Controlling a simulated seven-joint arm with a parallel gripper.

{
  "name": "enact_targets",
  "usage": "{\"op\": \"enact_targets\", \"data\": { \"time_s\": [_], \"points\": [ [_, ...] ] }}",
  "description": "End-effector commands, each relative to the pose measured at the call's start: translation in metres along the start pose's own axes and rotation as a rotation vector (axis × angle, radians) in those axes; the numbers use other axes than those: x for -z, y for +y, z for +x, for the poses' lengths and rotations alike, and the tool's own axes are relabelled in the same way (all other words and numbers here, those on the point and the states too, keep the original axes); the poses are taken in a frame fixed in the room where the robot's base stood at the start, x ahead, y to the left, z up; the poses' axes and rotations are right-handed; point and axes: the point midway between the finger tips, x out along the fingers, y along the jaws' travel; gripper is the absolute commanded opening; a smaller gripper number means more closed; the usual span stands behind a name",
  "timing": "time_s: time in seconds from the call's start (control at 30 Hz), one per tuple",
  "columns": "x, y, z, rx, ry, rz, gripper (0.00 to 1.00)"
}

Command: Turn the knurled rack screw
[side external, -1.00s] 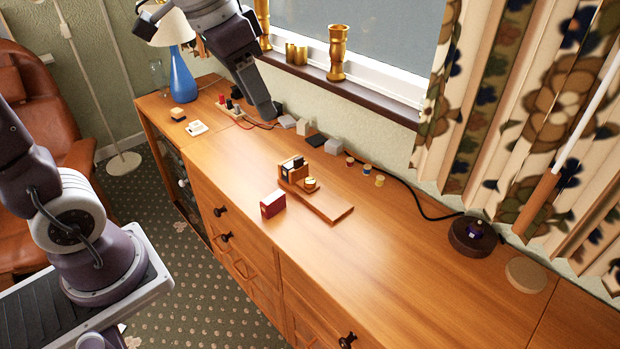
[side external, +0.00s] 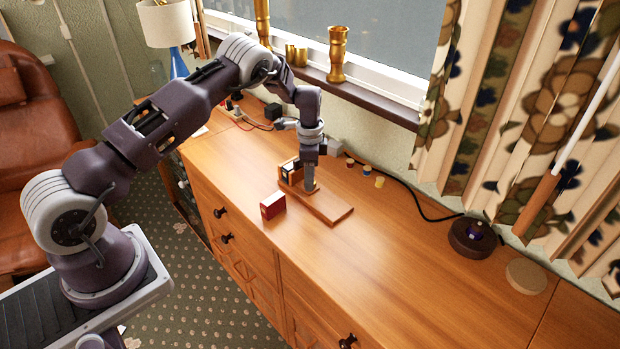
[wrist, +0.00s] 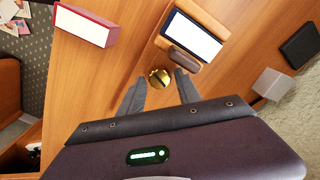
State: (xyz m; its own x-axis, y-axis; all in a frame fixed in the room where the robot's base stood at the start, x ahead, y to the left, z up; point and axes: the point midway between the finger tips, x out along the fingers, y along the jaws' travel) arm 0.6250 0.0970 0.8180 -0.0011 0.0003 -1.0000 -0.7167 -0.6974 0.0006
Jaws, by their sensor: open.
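The rack screw (wrist: 160,78) shows in the wrist view as a round brass head with a dark slot, beside a dark brown block on a small wooden rack (wrist: 208,22). The rack, with its wooden base board (side external: 328,212), stands on the sideboard in the side view. My gripper (wrist: 160,90) is open, with one finger on either side of the screw's near edge in the wrist view. I cannot tell whether the fingers touch it. In the side view my gripper (side external: 309,188) points down at the rack and hides the screw.
A red and white box (side external: 272,205) stands just left of the rack; it also shows in the wrist view (wrist: 86,25). Grey and dark blocks and small coloured spools (side external: 379,181) lie near the wall. A black cable runs along the back. The sideboard's right front is clear.

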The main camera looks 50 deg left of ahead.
Motion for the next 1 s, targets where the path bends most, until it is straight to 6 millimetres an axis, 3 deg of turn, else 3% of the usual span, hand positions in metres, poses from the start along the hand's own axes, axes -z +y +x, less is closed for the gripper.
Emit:
{"op": "enact_targets", "data": {
  "time_s": [0.33, 0.53, 1.0],
  "points": [
    [0.0005, 0.0000, 0.0085, 0.001, 0.001, -0.001, 0.38],
    [0.0005, 0.0001, 0.0082, 0.001, 0.001, -0.001, 0.00],
    [0.0005, -0.0001, 0.0077, 0.001, 0.001, -0.111, 0.00]
  ]
}}
